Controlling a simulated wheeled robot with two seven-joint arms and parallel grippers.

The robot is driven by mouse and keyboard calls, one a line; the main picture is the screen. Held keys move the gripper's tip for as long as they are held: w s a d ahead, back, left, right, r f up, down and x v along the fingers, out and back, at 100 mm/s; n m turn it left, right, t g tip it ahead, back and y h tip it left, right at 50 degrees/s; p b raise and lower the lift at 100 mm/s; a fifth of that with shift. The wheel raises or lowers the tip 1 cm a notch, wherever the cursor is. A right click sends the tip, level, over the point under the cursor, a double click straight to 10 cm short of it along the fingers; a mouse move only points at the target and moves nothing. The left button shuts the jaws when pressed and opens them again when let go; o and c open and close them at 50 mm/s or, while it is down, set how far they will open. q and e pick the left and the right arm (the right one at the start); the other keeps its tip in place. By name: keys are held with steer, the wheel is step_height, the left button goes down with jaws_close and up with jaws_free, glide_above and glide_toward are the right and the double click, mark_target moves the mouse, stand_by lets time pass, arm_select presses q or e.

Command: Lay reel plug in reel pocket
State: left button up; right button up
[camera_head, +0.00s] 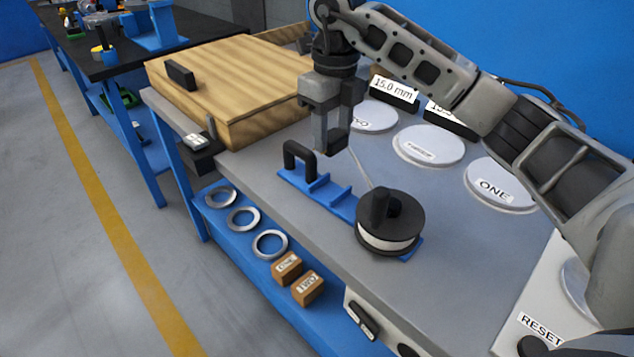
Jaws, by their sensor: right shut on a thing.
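A black reel (390,225) with a pale winding sits at the near right end of a blue holder (340,205) on the grey bench. The holder has low dividers and a black arched handle (299,152) at its far left end. A thin pale line (360,168) runs from the reel up to my right gripper (332,146). The right gripper points down above the bench, just behind the holder, and is shut on what seems to be the reel plug at the line's end; the jaws mostly hide it. I cannot tell which part of the holder is the reel pocket. My left gripper is not in view.
A wooden box (230,85) stands at the back left of the bench. Round white discs (428,146) lie behind the holder, near a "15.0 mm" sign (394,92). A lower blue shelf holds metal rings (270,244) and small brown boxes (307,289). A RESET panel (541,325) is at right.

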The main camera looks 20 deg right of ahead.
step_height(320, 180, down, 7)
steer(key=shift+w+r, duration=0.1)
step_height(320, 180, down, 4)
steer(key=shift+r, duration=0.1)
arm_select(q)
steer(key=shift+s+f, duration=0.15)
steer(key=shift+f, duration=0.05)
arm_select(e)
steer(key=shift+f, duration=0.2)
steer(key=o, duration=1)
steer(key=shift+r, duration=0.1)
steer(key=shift+o, duration=0.2)
